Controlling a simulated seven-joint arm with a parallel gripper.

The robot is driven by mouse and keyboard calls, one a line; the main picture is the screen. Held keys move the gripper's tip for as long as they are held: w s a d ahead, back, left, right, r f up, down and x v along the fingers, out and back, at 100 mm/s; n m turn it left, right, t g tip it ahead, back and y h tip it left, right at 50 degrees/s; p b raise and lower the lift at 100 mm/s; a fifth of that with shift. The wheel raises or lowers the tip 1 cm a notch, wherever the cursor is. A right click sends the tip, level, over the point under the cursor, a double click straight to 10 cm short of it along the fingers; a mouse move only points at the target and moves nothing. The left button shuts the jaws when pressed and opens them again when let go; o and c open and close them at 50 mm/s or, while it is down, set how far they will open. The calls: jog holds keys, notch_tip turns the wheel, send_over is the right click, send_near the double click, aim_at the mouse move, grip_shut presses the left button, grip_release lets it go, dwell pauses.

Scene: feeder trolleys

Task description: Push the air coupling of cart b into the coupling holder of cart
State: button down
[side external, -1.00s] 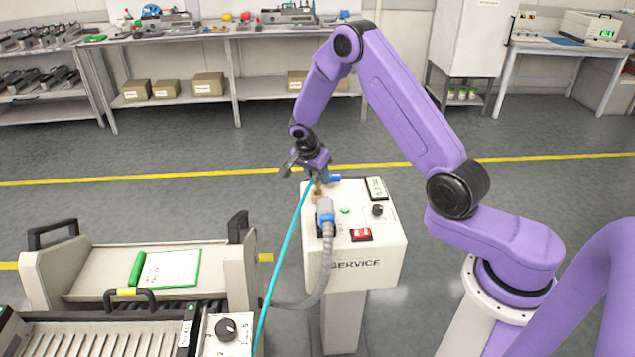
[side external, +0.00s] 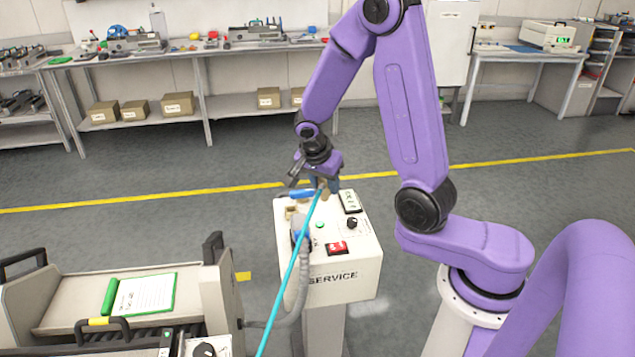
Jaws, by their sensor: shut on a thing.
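My gripper (side external: 321,188) is above the back of the white service box (side external: 330,290), its jaws shut on the end of a teal air hose (side external: 291,265). The coupling at that hose end is mostly hidden by the jaws; only a small tan part shows there. The hose slants down to the lower left, in front of the box. A tan fitting (side external: 291,212) and a blue part (side external: 301,193) are at the box's back left, left of the gripper. I cannot tell which part is the coupling holder, or whether the held end touches the box.
A grey plug with a blue collar (side external: 300,236) and a thick grey cable stands on the box's left. The box top has a red switch (side external: 337,248) and a black knob (side external: 352,223). A cart (side external: 80,292) with a clipboard is at the lower left.

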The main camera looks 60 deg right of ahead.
jog(key=shift+s+r, duration=0.1)
jog(key=shift+r, duration=1.4)
